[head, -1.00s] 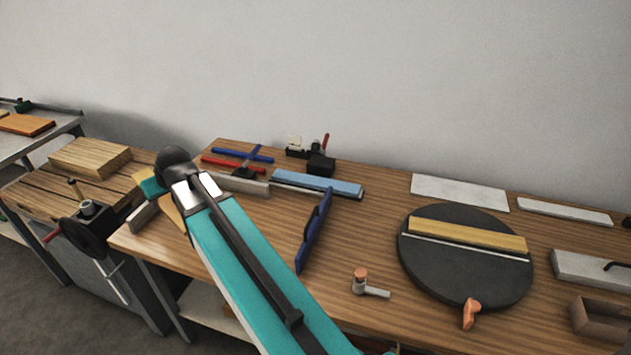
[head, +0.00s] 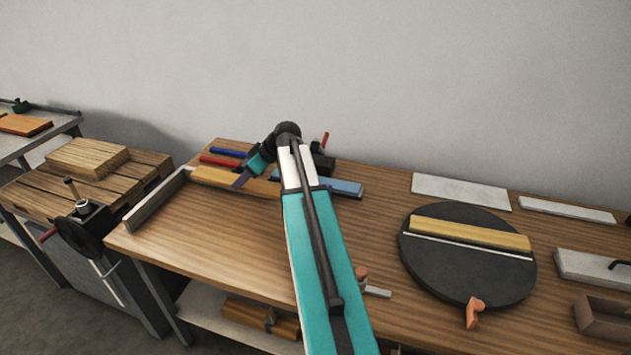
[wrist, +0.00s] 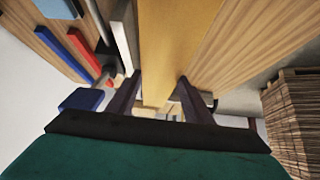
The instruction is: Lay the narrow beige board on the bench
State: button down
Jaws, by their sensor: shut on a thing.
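The narrow beige board (head: 218,178) is held in my gripper (head: 243,178), over the back left of the wooden bench (head: 190,225). It runs along the front of the grey back fence, close to the bench top; I cannot tell whether it touches. In the wrist view the board (wrist: 180,45) passes between the two dark fingers of my gripper (wrist: 158,92) and extends away toward the top edge. The fingers are shut on it. My arm hides the board's right end in the head view.
A grey side fence (head: 157,200) lines the bench's left edge. Red (head: 219,162) and blue (head: 228,152) bars lie behind the board. A black turntable (head: 440,275) with another beige strip (head: 470,233) is on the right. The left front of the bench is clear.

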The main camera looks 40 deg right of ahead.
jog(key=s+d+n, duration=0.1)
jog(key=s+d, duration=0.1)
jog(key=d, duration=0.3)
jog(key=s+d+n+y+b, duration=0.1)
jog(key=s+d, duration=0.2)
jog(key=d, duration=0.3)
jog(key=s+d+f, duration=0.1)
jog(key=s+d, duration=0.2)
jog(key=d, duration=0.3)
jog(key=shift+s+d+n+g+y+b, duration=0.25)
jog(key=shift+n+g+y+b, duration=0.05)
jog(key=shift+n+g+y, duration=0.1)
jog(key=shift+m+h, duration=0.3)
jog(key=shift+m, duration=0.2)
jog(key=s+d, duration=0.2)
jog(key=d, duration=0.1)
jog(key=s+d, duration=0.3)
jog(key=s+d+f, duration=0.1)
jog(key=s+d, duration=0.1)
jog(key=d, duration=0.1)
jog(key=shift+s+d+b, duration=0.15)
jog(key=shift+s+b, duration=0.2)
jog(key=shift+b, duration=0.05)
jog(key=s+d+f+m, duration=0.1)
jog(key=s+d, duration=0.6)
jog(key=s, duration=0.1)
jog(key=shift+s+t+h+b, duration=0.3)
jog(key=shift+t+h+b, duration=0.05)
jog(key=shift+t+h, duration=0.05)
